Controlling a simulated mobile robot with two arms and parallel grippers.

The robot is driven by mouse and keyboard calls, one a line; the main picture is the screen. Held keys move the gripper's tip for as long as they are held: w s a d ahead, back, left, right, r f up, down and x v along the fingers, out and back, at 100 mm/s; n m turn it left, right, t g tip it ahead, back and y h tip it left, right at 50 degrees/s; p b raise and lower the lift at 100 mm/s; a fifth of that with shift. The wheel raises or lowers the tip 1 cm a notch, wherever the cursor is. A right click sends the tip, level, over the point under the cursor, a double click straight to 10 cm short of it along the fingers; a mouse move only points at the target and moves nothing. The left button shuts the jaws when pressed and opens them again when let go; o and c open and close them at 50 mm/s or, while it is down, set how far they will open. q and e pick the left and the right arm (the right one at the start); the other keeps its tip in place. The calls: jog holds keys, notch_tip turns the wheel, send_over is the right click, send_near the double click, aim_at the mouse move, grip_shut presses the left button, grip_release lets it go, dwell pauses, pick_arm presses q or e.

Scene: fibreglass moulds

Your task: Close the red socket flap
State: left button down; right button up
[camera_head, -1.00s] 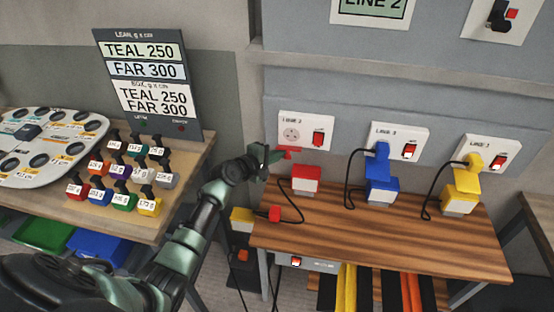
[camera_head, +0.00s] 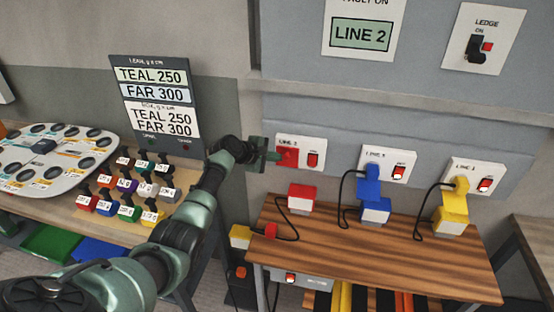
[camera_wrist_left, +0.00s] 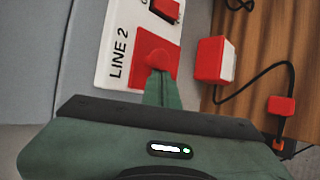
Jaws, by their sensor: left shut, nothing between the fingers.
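The red socket flap (camera_head: 288,157) lies over the socket on the left wall plate (camera_head: 301,144), marked LINE 2 in the left wrist view. It covers the socket face, which is hidden. In the left wrist view the flap (camera_wrist_left: 154,50) looks flat against the plate. My left gripper (camera_head: 276,155) is shut and empty, with its fingertips at the flap. In the left wrist view the shut fingers (camera_wrist_left: 161,80) reach the flap's lower edge and seem to touch it. My right gripper is not in view.
A red plug block (camera_head: 301,197) stands on the wooden bench (camera_head: 370,245), its dark cable beside it. Blue (camera_head: 371,190) and yellow (camera_head: 454,203) plugs sit in the other two sockets. A sign board (camera_head: 155,100) and a table with weights stand at the left.

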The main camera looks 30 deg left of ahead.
pick_arm(q)
jog(key=shift+w+r+n+g+p, duration=0.25)
jog(key=shift+r+n+g+p, duration=0.1)
jog(key=shift+g, duration=0.65)
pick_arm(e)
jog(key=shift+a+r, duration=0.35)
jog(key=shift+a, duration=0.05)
pick_arm(q)
jog(key=shift+g, duration=0.3)
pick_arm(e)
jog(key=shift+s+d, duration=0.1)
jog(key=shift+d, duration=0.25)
pick_arm(q)
jog(key=shift+w+r, duration=0.1)
jog(key=shift+r, duration=0.05)
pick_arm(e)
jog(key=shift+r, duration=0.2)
